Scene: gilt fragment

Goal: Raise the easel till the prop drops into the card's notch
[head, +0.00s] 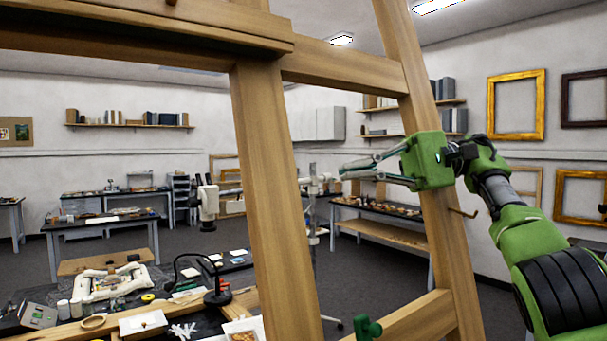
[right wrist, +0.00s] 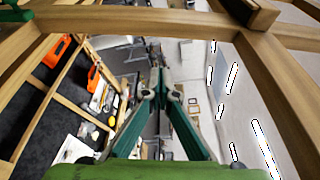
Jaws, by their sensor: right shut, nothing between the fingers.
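The wooden easel (head: 268,190) stands close in front of me in the head view, with a thick central post, a slanted right leg and crossbars. Its beams also frame the right wrist view (right wrist: 275,85). My right gripper (head: 343,170) is shut and empty. Its palm overlaps the right leg in the picture, and its fingers point left into the gap between post and leg. The closed fingertips show in the right wrist view (right wrist: 161,88), apart from the beams. I cannot make out the prop, the card or its notch. My left gripper does not show.
A cluttered workbench (head: 60,285) lies at lower left, with a black lamp (head: 218,297) near the post. A small peg (head: 462,212) juts from the right leg. A green knob-like part (head: 367,328) is at the lower crossbar. Tables and wall frames stand farther back.

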